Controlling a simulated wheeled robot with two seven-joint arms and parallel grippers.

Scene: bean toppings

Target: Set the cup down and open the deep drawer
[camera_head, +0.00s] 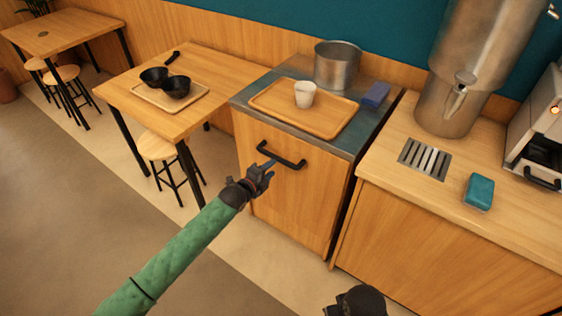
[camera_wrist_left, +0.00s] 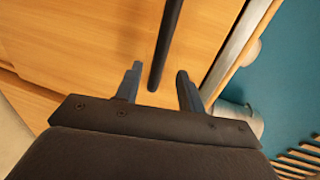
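A white cup (camera_head: 305,94) stands upright on the wooden tray (camera_head: 262,108) on the counter, with no gripper on it. The deep drawer (camera_head: 290,200) below that counter looks closed, with a black bar handle (camera_head: 281,156) near its top. My left gripper (camera_head: 268,165) is at the left end of the handle. In the left wrist view, the two fingers of my left gripper (camera_wrist_left: 157,88) are apart, and the handle (camera_wrist_left: 166,45) reaches between them without visible finger contact. My right gripper (camera_head: 358,302) is only partly in view at the bottom edge; its fingers cannot be made out.
A metal pot (camera_head: 337,66) and a blue block (camera_head: 376,95) stand beside the tray. A counter (camera_head: 460,240) with a large metal urn (camera_head: 470,65) and a teal sponge (camera_head: 479,191) is at the right. A table (camera_head: 215,70) with black bowls is at the left. Floor before the drawer is clear.

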